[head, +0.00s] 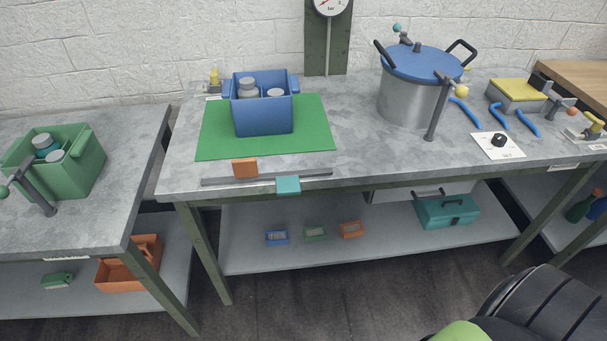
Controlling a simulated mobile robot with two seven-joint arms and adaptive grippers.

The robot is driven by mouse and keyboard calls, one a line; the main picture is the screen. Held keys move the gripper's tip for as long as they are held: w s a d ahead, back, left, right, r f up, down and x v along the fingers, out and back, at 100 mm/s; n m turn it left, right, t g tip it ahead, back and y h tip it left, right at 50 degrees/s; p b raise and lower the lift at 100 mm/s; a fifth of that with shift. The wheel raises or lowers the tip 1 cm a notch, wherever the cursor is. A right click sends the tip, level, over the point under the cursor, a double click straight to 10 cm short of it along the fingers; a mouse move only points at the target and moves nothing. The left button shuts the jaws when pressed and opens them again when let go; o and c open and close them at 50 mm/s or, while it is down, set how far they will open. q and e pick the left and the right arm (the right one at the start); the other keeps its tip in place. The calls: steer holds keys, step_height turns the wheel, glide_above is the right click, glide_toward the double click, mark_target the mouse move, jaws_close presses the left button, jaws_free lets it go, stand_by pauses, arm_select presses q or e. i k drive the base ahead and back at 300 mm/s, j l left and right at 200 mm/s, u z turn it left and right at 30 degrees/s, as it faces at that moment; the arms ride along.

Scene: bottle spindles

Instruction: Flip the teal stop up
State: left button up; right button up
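The teal stop (288,184) is a small flat plate on a dark rail (215,181) along the front edge of the middle table. It is folded down and hangs over the table's front edge. An orange stop (244,168) on the same rail, to its left, stands upright. Neither of my grippers shows in the head view, and nothing touches the teal stop.
Behind the rail, a blue crate (263,117) with bottles stands on a green mat (315,130). A large blue-lidded pot (408,98) and a dark post (437,110) are to the right. The tabletop (365,150) just right of the mat is clear.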

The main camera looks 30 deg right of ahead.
mark_target(287, 185)
steer(key=z, duration=0.75)
steer(key=k+l, duration=0.05)
